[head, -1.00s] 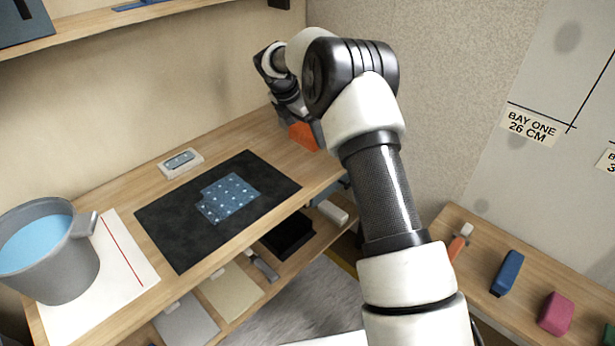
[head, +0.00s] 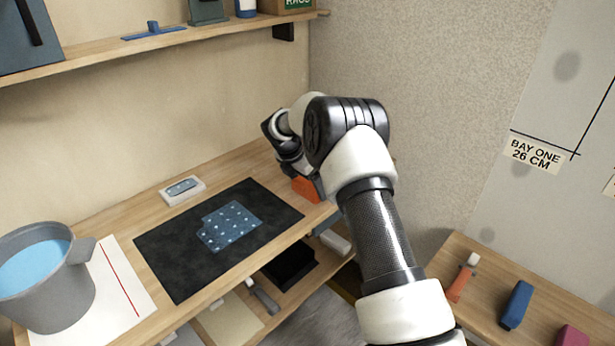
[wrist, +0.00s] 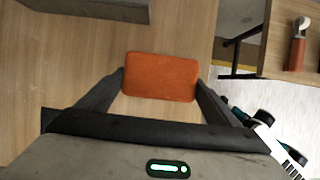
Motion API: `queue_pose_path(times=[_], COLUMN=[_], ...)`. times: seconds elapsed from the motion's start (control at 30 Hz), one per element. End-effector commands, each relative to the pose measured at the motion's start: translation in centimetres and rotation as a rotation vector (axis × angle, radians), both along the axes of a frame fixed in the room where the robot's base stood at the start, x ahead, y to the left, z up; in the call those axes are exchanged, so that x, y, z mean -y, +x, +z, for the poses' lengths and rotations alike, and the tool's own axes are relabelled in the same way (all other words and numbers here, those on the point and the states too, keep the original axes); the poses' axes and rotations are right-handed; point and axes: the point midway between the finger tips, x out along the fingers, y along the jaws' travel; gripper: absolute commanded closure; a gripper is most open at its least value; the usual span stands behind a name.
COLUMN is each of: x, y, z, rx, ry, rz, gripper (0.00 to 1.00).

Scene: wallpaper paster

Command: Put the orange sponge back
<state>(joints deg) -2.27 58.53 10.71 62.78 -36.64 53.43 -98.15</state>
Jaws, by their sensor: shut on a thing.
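The orange sponge (wrist: 160,77) is a rounded block held between the two fingers of my gripper (wrist: 160,82) in the wrist view. The gripper is shut on it, with a finger at each short side. In the head view the orange sponge (head: 306,188) shows low beneath my wrist, at the right end of the wooden table (head: 262,158). My arm hides part of it. I cannot tell whether the sponge touches the tabletop.
A black mat (head: 165,260) with a patterned blue piece (head: 232,226) lies left of the sponge. A grey bucket of blue liquid (head: 50,300) stands far left. A side shelf (head: 485,290) at right holds a blue block (head: 515,305). An upper shelf (head: 90,58) runs along the wall.

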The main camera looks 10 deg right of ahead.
Motion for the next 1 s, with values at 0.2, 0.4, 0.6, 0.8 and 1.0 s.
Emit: queue_pose_path(times=[0.2, 0.4, 0.6, 0.8, 1.0], x=[0.0, 0.0, 0.0, -0.3, -1.6], y=[0.0, 0.0, 0.0, -0.2, -1.6], z=[-0.3, -0.3, -0.4, 0.7, 5.2], rx=[0.000, -0.001, -0.001, 0.003, 0.003], ry=[0.000, -0.001, -0.001, 0.000, -0.001], rz=[0.000, 0.000, 0.000, 0.001, 0.001], gripper=[0.38, 0.00, 0.00, 0.00, 0.00])
